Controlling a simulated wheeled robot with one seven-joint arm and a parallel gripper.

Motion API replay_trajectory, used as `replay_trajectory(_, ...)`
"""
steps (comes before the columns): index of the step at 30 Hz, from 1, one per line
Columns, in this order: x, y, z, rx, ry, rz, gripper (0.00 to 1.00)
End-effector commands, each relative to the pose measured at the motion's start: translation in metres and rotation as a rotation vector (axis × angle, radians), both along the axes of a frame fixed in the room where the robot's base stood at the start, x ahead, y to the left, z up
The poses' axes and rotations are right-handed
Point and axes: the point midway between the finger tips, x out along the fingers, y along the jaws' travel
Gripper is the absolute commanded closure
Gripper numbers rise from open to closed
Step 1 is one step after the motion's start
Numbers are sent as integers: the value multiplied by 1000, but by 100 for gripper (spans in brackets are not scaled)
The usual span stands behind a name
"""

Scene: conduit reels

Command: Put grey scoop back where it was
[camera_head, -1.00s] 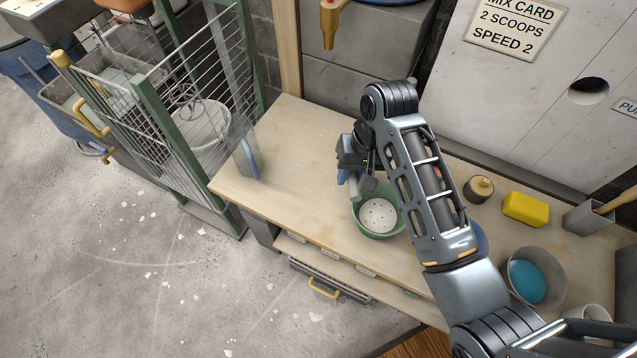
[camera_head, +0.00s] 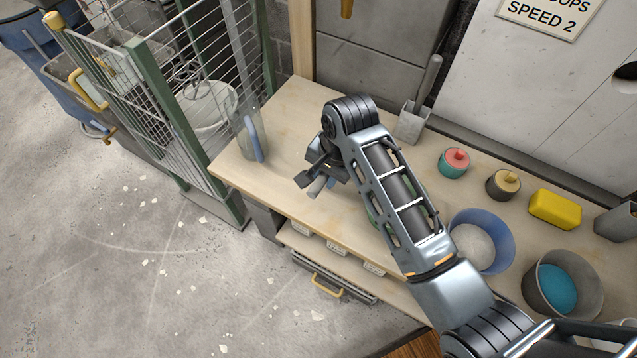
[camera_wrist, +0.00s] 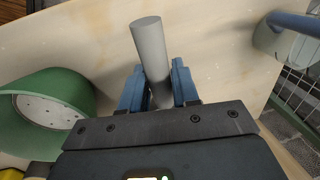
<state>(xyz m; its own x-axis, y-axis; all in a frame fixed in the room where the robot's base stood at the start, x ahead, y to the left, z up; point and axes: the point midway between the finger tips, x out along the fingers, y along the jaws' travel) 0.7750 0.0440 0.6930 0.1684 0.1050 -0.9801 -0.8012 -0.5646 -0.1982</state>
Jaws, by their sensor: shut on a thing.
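My gripper (camera_wrist: 156,88) is shut on a plain light-grey cylinder (camera_wrist: 150,45), which looks like the handle of the grey scoop. The blue fingers press on its two sides. In the head view the gripper (camera_head: 320,184) is above the worktop, left of the green bowl (camera_wrist: 28,125), which my arm mostly covers. A grey square cup with a long grey handle (camera_head: 411,123) stands at the back; I cannot tell whether it is a second scoop or a holder.
A clear jug with a blue handle (camera_head: 252,140) stands at the worktop's left end. The left worktop (camera_head: 272,184) is mostly bare.

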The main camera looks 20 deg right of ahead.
Motion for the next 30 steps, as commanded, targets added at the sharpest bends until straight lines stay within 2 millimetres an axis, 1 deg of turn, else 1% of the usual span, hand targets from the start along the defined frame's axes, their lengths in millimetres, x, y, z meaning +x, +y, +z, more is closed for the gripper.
replay_trajectory(3, 8, 10, -8, 0, 0, 0, 100)
replay_trajectory(8, 10, 13, -14, -1, 0, -1, 100)
replay_trajectory(16, 9, 13, -48, 0, 2, -1, 100)
replay_trajectory(27, 9, 13, -52, 1, -1, 0, 100)
replay_trajectory(28, 9, 13, -53, 0, 0, -1, 69)
replay_trajectory(30, 9, 13, -52, 0, 0, -1, 62)
